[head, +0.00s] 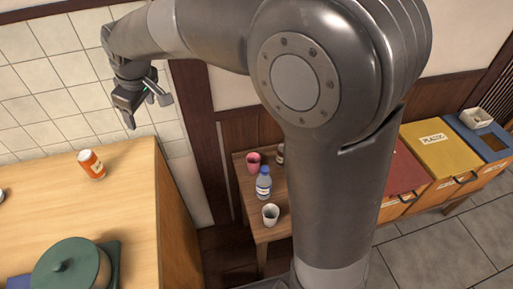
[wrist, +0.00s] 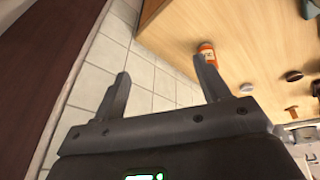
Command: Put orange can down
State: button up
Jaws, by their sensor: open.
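The orange can (head: 91,165) stands upright on the wooden counter (head: 130,200) at the left of the head view, near the tiled wall. It also shows in the wrist view (wrist: 208,53), just beyond the tip of the right finger. My gripper (head: 130,108) is up by the tiled wall, to the right of the can and apart from it. In the wrist view my gripper (wrist: 163,85) has its two fingers spread wide, with only wall tiles between them. It is open and empty.
A green lidded pot (head: 72,268) stands at the counter's front. A low wooden table (head: 245,212) holds a pink cup (head: 253,162), a bottle (head: 264,184) and a pale cup (head: 270,214). Labelled bins, one yellow (head: 440,153), stand at the right. The counter around the can is clear.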

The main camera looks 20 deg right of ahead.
jog(key=s+d+r+m+t+h, duration=0.1)
jog(key=s+d+r+m, duration=0.15)
jog(key=s+d, duration=0.4)
jog(key=s+d+r+m+t+h, duration=0.1)
jog(key=s+d+r+m, duration=0.15)
jog(key=d, duration=0.75)
jog(key=s+d+f+m, duration=0.3)
jog(key=s+d+m, duration=0.3)
jog(key=s+d, duration=0.5)
jog(key=s, duration=0.3)
jog(key=shift+d+f+m+t, duration=0.25)
jog(key=shift+f+m+t, duration=0.05)
jog(key=shift+f, duration=0.05)
